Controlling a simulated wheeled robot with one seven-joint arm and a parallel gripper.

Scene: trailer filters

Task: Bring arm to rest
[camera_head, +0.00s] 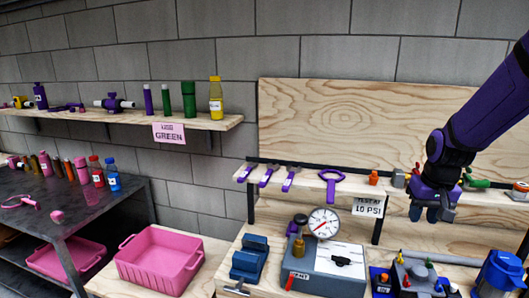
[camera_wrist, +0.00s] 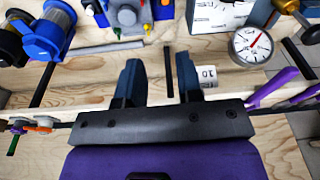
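My gripper (camera_head: 432,213) hangs at the right in the head view, at the end of my purple arm, in front of the narrow tool shelf on the plywood workbench. In the wrist view, the two dark blue fingers of my gripper (camera_wrist: 159,80) stand apart with a gap between them. Nothing is held between them. The fingers point over the bench surface and appear clear of the things there.
A pressure gauge (camera_head: 323,222) stands on a grey box (camera_head: 322,270) on the bench. A blue canister (camera_head: 499,272) stands at the right. A pink bin (camera_head: 160,259) is at the left. A wall shelf (camera_head: 215,122) carries bottles. Purple tools (camera_head: 333,183) hang on the narrow shelf.

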